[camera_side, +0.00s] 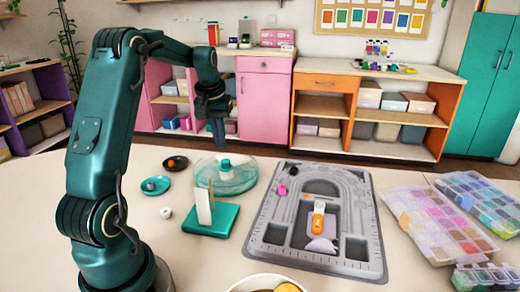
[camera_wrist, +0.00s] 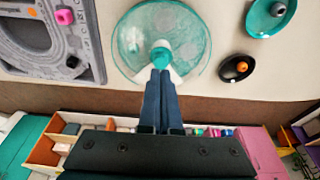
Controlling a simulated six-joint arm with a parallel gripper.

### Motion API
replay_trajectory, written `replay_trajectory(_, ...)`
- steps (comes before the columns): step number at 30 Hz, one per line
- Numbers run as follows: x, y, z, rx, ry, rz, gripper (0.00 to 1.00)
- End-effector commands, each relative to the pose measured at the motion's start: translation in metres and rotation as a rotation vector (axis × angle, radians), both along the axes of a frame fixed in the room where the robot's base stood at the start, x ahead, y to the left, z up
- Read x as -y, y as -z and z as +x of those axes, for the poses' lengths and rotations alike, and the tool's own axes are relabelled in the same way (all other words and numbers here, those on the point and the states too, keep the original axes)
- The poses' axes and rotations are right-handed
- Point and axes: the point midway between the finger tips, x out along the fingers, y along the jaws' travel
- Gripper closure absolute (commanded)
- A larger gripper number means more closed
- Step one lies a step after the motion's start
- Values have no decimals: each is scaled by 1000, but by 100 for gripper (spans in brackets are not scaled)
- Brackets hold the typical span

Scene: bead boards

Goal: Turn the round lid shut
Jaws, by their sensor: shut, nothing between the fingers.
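The round lid (camera_side: 240,178) is clear and teal-tinted, with a teal knob (camera_side: 225,164) in its middle. It sits on the table behind the teal stand. In the wrist view the lid (camera_wrist: 198,38) fills the upper middle, with its knob (camera_wrist: 161,55) just beyond my fingertips. My gripper (camera_side: 219,143) points down above the knob, and a small gap shows between them in the side view. In the wrist view my gripper (camera_wrist: 159,74) has its two blue fingers pressed together and empty. I cannot tell how far the lid is turned.
A grey bead board (camera_side: 370,238) lies to the right, with clear bead boxes (camera_side: 430,225) beyond it. A teal stand with an upright card (camera_side: 203,207) is close in front of the lid. Teal (camera_side: 163,191) and dark (camera_side: 184,163) dishes lie to its left.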

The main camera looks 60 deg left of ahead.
Motion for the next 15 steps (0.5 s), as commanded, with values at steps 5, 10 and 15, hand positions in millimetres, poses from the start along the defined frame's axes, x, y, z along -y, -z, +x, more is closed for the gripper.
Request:
replay_trajectory(5,2,6,2,-3,0,-1,100)
replay_trajectory(10,2,26,1,-5,0,-4,100)
replay_trajectory(15,2,47,1,-4,0,-3,100)
